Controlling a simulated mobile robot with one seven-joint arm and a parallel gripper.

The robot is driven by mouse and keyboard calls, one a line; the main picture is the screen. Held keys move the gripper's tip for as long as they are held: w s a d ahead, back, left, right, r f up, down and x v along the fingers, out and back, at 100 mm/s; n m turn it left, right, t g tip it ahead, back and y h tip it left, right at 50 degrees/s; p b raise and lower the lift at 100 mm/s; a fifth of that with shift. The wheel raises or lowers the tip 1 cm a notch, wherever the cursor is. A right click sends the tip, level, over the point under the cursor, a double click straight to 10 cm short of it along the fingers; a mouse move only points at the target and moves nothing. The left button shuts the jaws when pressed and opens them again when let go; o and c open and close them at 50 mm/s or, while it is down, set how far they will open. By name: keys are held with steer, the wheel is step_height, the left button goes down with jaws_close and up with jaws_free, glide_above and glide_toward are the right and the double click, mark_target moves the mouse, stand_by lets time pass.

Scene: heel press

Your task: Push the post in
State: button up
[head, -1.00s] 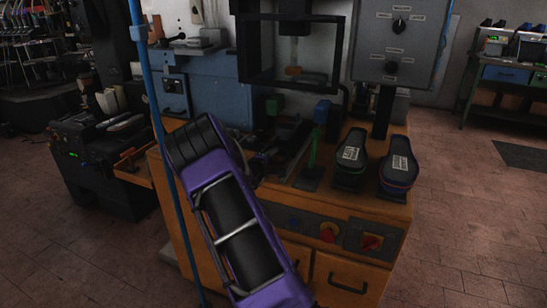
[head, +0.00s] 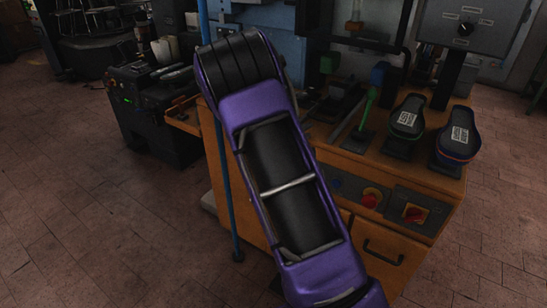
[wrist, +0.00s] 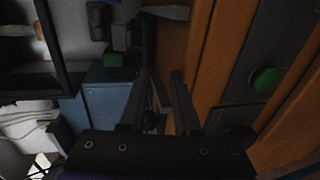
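A green upright post (head: 368,112) with a blue block (head: 379,73) at its top stands on a dark base on the orange bench. I take it to be the post, but cannot be sure. My purple and black arm crosses the head view and hides my gripper there. In the wrist view my gripper (wrist: 160,73) shows two dark fingers standing apart, with nothing clearly held between them. A green block (wrist: 113,60) lies to the left of the fingers, and a round green part (wrist: 265,80) on a dark plate lies to the right, apart from them.
Two dark shoe forms (head: 406,118) and (head: 457,138) stand on the bench's right side. A control box (head: 480,28) stands behind. A blue pole (head: 228,190) rises behind my arm. Floor is clear at left.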

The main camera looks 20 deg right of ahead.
steer(key=p+v, duration=0.3)
steer(key=v, duration=1.6)
steer(key=shift+f, duration=0.35)
